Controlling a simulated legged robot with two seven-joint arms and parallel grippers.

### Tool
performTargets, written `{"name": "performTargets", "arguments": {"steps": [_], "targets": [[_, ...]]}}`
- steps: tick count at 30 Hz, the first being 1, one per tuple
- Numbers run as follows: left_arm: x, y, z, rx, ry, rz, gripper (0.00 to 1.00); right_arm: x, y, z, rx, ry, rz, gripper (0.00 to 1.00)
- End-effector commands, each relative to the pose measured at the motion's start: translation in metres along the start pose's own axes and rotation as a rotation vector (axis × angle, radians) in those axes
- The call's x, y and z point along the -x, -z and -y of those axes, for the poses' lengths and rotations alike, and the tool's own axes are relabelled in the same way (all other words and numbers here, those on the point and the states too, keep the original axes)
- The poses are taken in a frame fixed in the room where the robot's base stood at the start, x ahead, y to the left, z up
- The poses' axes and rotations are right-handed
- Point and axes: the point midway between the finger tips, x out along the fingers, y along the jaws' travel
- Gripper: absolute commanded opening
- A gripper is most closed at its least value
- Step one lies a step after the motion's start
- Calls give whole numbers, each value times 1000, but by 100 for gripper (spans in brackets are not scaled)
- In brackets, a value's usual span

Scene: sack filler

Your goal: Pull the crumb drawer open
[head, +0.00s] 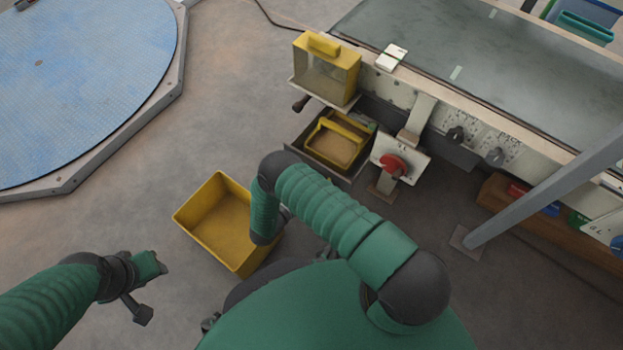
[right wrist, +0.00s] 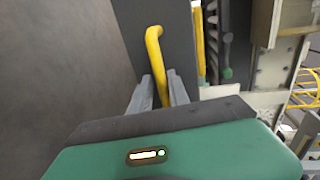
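The crumb drawer is a dark grey box under the machine, seen in the head view (head: 350,175) with a yellow-rimmed top part. In the right wrist view its dark front (right wrist: 125,25) carries a yellow bar handle (right wrist: 155,45). My right gripper (right wrist: 160,82) has its two grey fingers close on both sides of this bar, with hardly any gap. In the head view my right forearm hides the right gripper and the handle. My left gripper (head: 163,264) is at the lower left above bare floor, far from the drawer; its fingers are too small to read.
A yellow open bin (head: 205,218) stands on the floor left of my right forearm. A yellow clear-fronted box (head: 328,70) sits above the drawer. A red knob (head: 394,165) is right of it. A grey post (head: 540,190) slants at the right.

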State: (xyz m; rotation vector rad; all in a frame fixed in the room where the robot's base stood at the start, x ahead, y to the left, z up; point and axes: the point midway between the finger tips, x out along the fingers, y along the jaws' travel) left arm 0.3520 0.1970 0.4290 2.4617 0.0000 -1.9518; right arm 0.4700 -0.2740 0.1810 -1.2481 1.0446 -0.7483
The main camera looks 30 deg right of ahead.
Motion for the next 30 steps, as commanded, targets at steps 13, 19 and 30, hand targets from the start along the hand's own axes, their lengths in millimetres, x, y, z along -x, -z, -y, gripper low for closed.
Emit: {"name": "performTargets", "arguments": {"steps": [13, 19, 30], "targets": [[8, 2, 0, 0, 0, 0, 36, 2, -1, 11, -2, 6, 0, 34], [48, 11, 0, 0, 0, 0, 36, 16, 4, 46, 3, 4, 1, 34], [96, 23, 0, 0, 0, 0, 36, 102, 73, 34, 7, 11, 0, 34]]}}
